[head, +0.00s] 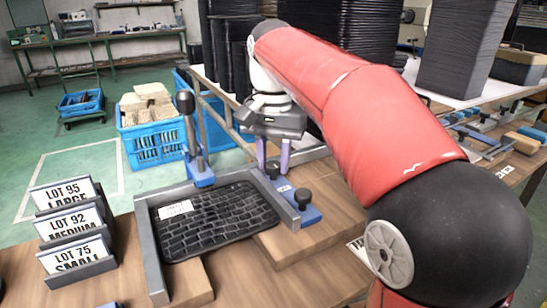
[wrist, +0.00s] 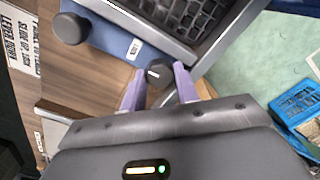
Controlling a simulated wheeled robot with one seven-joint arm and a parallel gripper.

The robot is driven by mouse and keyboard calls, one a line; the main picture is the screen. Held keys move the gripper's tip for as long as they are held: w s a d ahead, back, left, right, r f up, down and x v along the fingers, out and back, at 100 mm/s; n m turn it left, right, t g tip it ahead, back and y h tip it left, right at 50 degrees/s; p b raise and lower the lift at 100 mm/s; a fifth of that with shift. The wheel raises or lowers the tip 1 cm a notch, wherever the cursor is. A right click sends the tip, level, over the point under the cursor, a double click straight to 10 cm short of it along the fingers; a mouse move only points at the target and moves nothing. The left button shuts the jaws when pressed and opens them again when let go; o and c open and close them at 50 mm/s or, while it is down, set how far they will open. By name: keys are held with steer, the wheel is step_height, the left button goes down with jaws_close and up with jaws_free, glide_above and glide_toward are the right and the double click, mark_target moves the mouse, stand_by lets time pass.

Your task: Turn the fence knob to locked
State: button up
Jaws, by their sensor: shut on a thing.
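The jaws are shut on this knob, which also shows under the fingers in the head view (head: 272,171). The knob stands at one end of a blue plate (head: 309,215) with a small white label. A second, larger black knob (head: 302,196) stands at the plate's other end. No locked or unlocked lettering is readable.
A black grid tray (head: 225,222) lies inside the grey frame (head: 147,250). A black-handled lever (head: 188,125) stands on a blue base at the frame's back. Lot signs (head: 70,225) stand at left. Blue crates (head: 150,145) are behind the bench.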

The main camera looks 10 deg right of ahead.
mark_target(273, 164)
steer(key=o, duration=1)
steer(key=shift+c, duration=0.2)
steer(key=shift+r, duration=3.9)
